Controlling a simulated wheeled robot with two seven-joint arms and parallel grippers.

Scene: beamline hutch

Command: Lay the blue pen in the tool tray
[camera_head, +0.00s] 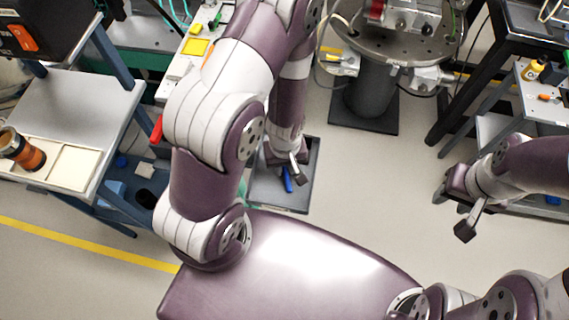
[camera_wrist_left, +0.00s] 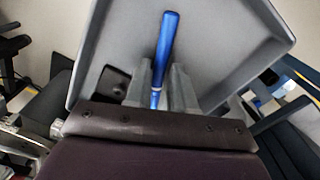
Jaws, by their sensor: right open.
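The blue pen (camera_head: 288,181) is at my left gripper (camera_head: 294,171), over the grey tool tray (camera_head: 292,203) in the head view. In the left wrist view, the pen (camera_wrist_left: 165,48) runs between the two fingers of my left gripper (camera_wrist_left: 162,72), which close in around it. Its thicker end points away from the palm. The tray (camera_wrist_left: 222,40) with its raised rim lies behind it; I cannot tell whether the pen touches the floor of the tray. My right gripper (camera_head: 455,212) is open and empty at the right, well away from the tray.
A grey table (camera_head: 85,95) with an orange-brown jar (camera_head: 22,151) stands at the left. A round metal stand (camera_head: 375,95) is behind the tray to the right. Dark-framed carts (camera_head: 480,90) stand at the far right. The floor right of the tray is clear.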

